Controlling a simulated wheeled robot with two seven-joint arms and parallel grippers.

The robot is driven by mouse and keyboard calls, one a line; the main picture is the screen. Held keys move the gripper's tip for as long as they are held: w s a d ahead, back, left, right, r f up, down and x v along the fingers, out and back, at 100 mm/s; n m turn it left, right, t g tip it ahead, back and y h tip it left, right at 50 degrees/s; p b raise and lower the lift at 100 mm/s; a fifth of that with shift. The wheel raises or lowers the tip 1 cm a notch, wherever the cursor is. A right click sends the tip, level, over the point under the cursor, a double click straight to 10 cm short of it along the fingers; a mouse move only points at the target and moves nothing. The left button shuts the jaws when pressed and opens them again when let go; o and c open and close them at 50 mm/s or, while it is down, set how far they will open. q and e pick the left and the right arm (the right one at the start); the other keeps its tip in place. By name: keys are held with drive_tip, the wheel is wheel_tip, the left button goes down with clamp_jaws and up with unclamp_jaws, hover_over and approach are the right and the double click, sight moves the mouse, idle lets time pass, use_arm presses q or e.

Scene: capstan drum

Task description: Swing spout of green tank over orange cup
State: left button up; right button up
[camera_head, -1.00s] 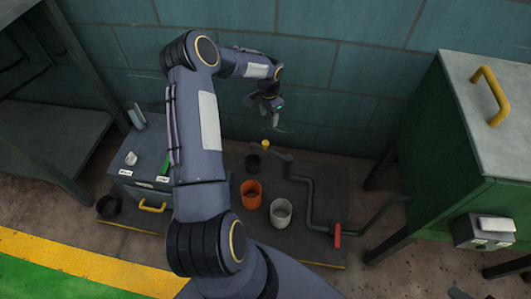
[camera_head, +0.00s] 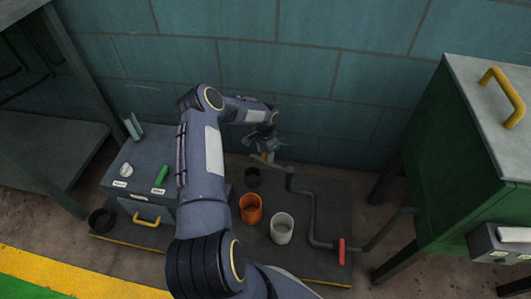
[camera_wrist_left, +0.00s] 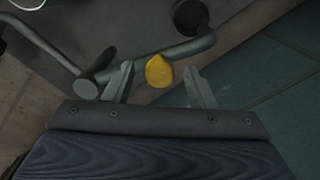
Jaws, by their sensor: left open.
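The green tank (camera_head: 437,150) stands at the right on dark legs. A grey pipe (camera_head: 312,215) runs from it across the dark floor plate to a spout (camera_head: 276,165) near the wall. A yellow knob (camera_wrist_left: 159,70) is on the spout. The orange cup (camera_head: 251,209) stands upright in front of the spout, left of a white cup (camera_head: 282,228). My left gripper (camera_head: 264,152) is at the knob. In the left wrist view its open fingers (camera_wrist_left: 158,74) lie either side of the knob, with gaps. My right gripper is out of view.
A black cup (camera_head: 252,177) stands behind the orange one, close to the spout. A grey box (camera_head: 142,172) with a green switch stands at the left. The teal wall (camera_head: 330,80) is close behind.

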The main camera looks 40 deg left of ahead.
use_arm(q)
clamp_jaws()
drive_tip(key=shift+s+r, duration=0.1)
idle(0.3)
drive_tip(key=s+d+n, duration=0.6)
drive_tip(key=s+n, duration=0.2)
drive_tip(key=n, duration=0.3)
drive_tip(key=shift+s+d+n+p, duration=0.15)
drive_tip(key=shift+d+n+p, duration=0.25)
drive_tip(key=shift+p, duration=0.05)
idle(0.4)
